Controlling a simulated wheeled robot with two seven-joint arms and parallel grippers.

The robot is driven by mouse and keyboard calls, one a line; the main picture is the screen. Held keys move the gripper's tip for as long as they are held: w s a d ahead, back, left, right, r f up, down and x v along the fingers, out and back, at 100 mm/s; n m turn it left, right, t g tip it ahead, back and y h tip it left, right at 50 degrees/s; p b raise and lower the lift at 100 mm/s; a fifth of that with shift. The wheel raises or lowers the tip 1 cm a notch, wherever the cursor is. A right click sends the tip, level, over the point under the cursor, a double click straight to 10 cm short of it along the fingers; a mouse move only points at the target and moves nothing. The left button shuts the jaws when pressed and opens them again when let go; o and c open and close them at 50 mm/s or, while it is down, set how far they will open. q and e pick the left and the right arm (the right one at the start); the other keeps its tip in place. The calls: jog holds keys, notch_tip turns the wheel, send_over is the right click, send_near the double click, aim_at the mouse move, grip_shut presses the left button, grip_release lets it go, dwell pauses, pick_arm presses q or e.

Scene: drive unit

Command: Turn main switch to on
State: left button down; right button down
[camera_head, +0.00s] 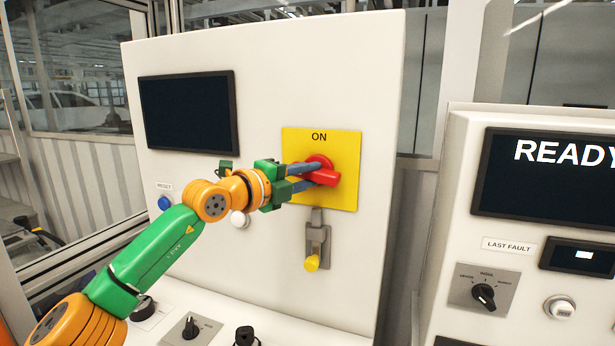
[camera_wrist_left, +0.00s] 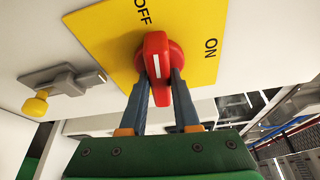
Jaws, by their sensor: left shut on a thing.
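The main switch is a red rotary handle (camera_head: 322,176) on a yellow plate (camera_head: 345,195), with ON printed at the top in the head view. In the wrist view the red handle (camera_wrist_left: 156,58) carries a white line that points roughly toward OFF, with ON off to the right on the plate (camera_wrist_left: 107,35). My left gripper (camera_head: 313,172) reaches in from the left and is shut on the handle. Its blue-grey fingers (camera_wrist_left: 160,88) lie on both sides of it. The fingers and arm hide part of the plate in the head view. My right gripper is not in view.
A hasp with a yellow knob (camera_head: 312,262) hangs just below the plate. A dark screen (camera_head: 189,112) and a blue RESET button (camera_head: 164,203) are on the left of the panel. A white button (camera_head: 239,219) sits near my wrist. A second console (camera_head: 455,200) stands right.

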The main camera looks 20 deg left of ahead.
pick_arm(q)
jog(key=m+g+y, duration=0.1)
jog(key=m, duration=0.2)
jog(key=shift+r, duration=0.15)
jog(key=m+y, duration=0.1)
jog(key=m, duration=0.2)
jog(key=shift+d+g+y+p, duration=0.15)
jog(key=shift+g+y+p, duration=0.15)
jog(key=shift+g+y, duration=0.1)
jog(key=m+y, duration=0.1)
jog(key=m, duration=0.1)
jog(key=shift+d+r+m+y, duration=0.1)
jog(key=shift+m+y, duration=0.2)
jog(key=shift+m, duration=0.1)
jog(key=shift+d+m+g+y, duration=0.1)
jog(key=shift+m+g+y, duration=0.2)
jog(key=shift+m+y, duration=0.8)
jog(key=shift+m, duration=0.4)
jog(key=c, duration=0.6)
grip_release()
jog(key=shift+c, duration=0.2)
